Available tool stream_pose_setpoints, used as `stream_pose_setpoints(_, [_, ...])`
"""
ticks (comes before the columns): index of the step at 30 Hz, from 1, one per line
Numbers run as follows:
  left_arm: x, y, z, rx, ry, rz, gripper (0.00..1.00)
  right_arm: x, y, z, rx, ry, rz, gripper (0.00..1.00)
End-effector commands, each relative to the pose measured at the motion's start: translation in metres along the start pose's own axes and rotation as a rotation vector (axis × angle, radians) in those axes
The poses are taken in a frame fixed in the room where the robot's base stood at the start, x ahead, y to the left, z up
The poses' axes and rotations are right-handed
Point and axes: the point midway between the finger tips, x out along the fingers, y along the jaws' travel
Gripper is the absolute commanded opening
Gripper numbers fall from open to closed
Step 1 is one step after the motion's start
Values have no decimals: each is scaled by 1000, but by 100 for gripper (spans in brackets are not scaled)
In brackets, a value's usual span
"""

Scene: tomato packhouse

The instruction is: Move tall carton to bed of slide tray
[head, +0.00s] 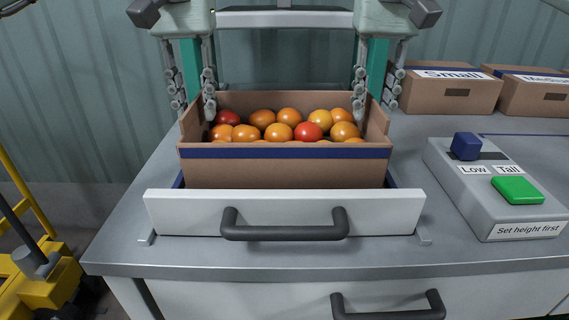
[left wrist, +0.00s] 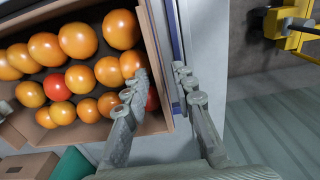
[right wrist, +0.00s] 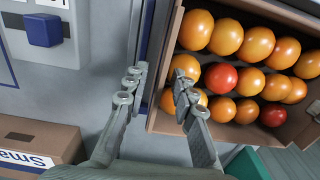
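The tall carton (head: 285,168) is brown with a blue band and is filled with orange and red tomatoes. It stands upright behind the white, handled front of the slide tray (head: 380,208); its base is hidden. My left gripper (head: 194,110) is open at the carton's left wall, one finger inside and one outside. My right gripper (head: 375,108) is open at the right wall in the same way. Both wrist views show a gap between the fingers with the carton wall (left wrist: 154,50) (right wrist: 169,55) between them.
A grey control box (head: 455,185) with a blue knob (head: 466,146) beside Low and Tall labels and a green button (head: 517,190) is on the right. Labelled cartons (head: 450,95) stand behind it. Teal posts (head: 191,70) rise behind the tray. A yellow cart (head: 45,275) is at lower left.

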Motion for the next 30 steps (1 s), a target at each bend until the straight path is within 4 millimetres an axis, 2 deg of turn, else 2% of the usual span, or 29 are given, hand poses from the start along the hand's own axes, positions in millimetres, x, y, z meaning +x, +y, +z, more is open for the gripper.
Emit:
stream_pose_setpoints(4, [-6, 1, 0, 1, 1, 0, 26, 0, 0, 0, -1, 0, 0, 26])
stream_pose_setpoints(7, [-18, 1, 0, 1, 3, 2, 26, 0, 0, 0, -1, 0, 0, 26])
stream_pose_setpoints(15, [-77, 1, 0, -1, 5, -1, 26, 0, 0, 0, -1, 0, -1, 26])
stream_pose_setpoints(21, [-108, 0, 0, -1, 2, -2, 26, 0, 0, 0, -1, 0, -1, 26])
stream_pose_setpoints(26, [-119, 0, 0, 0, 1, -1, 26, -2, 0, 0, -1, 0, -1, 26])
stream_pose_setpoints(30, [-121, 0, 0, 1, 0, 0, 26, -15, -1, 0, -1, 2, -2, 26])
